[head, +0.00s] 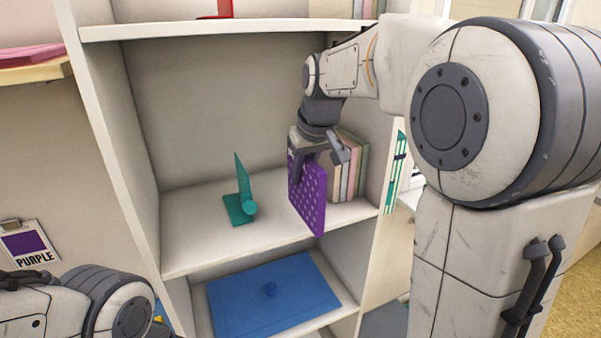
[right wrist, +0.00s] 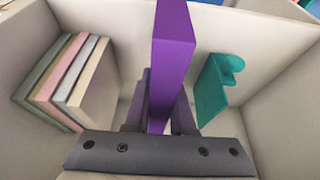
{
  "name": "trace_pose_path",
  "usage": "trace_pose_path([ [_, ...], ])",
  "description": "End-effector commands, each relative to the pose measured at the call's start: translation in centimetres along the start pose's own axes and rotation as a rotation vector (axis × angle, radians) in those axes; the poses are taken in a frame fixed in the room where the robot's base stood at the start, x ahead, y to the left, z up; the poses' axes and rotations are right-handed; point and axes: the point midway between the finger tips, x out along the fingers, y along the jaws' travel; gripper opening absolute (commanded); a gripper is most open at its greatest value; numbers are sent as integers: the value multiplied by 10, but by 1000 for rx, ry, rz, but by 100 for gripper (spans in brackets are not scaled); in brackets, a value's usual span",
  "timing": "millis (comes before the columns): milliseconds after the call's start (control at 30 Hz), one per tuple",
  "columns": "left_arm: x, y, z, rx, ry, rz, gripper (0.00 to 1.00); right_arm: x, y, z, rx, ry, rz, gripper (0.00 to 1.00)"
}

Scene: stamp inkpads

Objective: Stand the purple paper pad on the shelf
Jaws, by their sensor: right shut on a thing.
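The purple paper pad (head: 313,200), dotted with a pale pattern, is upright between the jaws of my right gripper (head: 318,160). The gripper is shut on it from above; in the right wrist view a finger shows on each side of the purple pad (right wrist: 173,65). The pad is over the middle shelf (head: 190,236), its near lower corner at about the front edge. I cannot tell whether its bottom touches the shelf. My left arm shows at the lower left, but its gripper is out of view.
Several upright books (head: 350,170) stand right of the pad. A teal bookend (head: 240,200) stands left, with clear shelf between. In the right wrist view these sides swap: books (right wrist: 75,80), bookend (right wrist: 218,85). A blue panel (head: 285,305) lies below. A "PURPLE" tag (head: 30,245) hangs left.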

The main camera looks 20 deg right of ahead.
Motion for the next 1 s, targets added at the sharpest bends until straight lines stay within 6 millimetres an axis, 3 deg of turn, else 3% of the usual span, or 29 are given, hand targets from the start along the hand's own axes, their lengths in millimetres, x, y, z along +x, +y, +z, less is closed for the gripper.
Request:
trace_pose_path([
  [1000,-48,4,-3,8,0,0,50,48,0,-89,-1,1,1,0],
])
